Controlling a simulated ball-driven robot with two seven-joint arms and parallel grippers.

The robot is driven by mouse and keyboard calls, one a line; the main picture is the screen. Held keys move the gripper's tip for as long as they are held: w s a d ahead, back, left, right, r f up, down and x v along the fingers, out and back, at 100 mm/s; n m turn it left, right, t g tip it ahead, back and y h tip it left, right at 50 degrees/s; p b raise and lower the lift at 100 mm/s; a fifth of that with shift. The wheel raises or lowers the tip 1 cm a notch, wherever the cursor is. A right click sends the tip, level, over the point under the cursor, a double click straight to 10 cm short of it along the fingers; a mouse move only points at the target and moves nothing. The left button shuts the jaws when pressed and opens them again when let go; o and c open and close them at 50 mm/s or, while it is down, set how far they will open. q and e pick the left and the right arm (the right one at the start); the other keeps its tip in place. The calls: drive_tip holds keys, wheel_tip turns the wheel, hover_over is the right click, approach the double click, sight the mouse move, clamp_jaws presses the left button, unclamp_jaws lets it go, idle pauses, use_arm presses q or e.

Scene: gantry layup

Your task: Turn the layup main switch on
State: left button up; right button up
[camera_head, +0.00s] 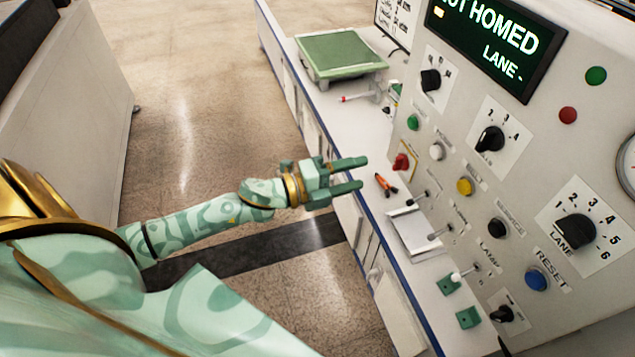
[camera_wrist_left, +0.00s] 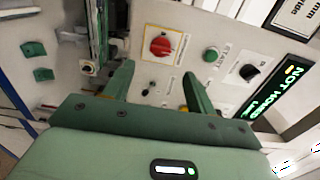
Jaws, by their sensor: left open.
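The red rotary switch (camera_head: 401,162), on a pale plate with a yellow edge, sits low on the near-left part of the control panel; it looks like the main switch. In the left wrist view the red knob (camera_wrist_left: 161,46) shows just beyond the fingertips. Its label and setting are too small to read. My left gripper (camera_head: 362,174) is open and empty, left of the knob and apart from it, its fingers pointing at the panel. In the left wrist view the open fingers (camera_wrist_left: 158,72) frame the space before the knob. My right gripper is not in view.
The panel holds a display (camera_head: 495,45) reading "NOT HOMED", a lane selector (camera_head: 575,231), a blue reset button (camera_head: 537,279) and several other knobs. On the white bench lie a green-topped scale (camera_head: 340,55), orange-handled pliers (camera_head: 385,186) and green blocks (camera_head: 468,317). Open floor lies left.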

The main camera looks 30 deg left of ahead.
use_arm(q)
drive_tip(key=v, duration=0.7)
drive_tip(key=shift+s+a, duration=0.25)
drive_tip(key=shift+s, duration=0.05)
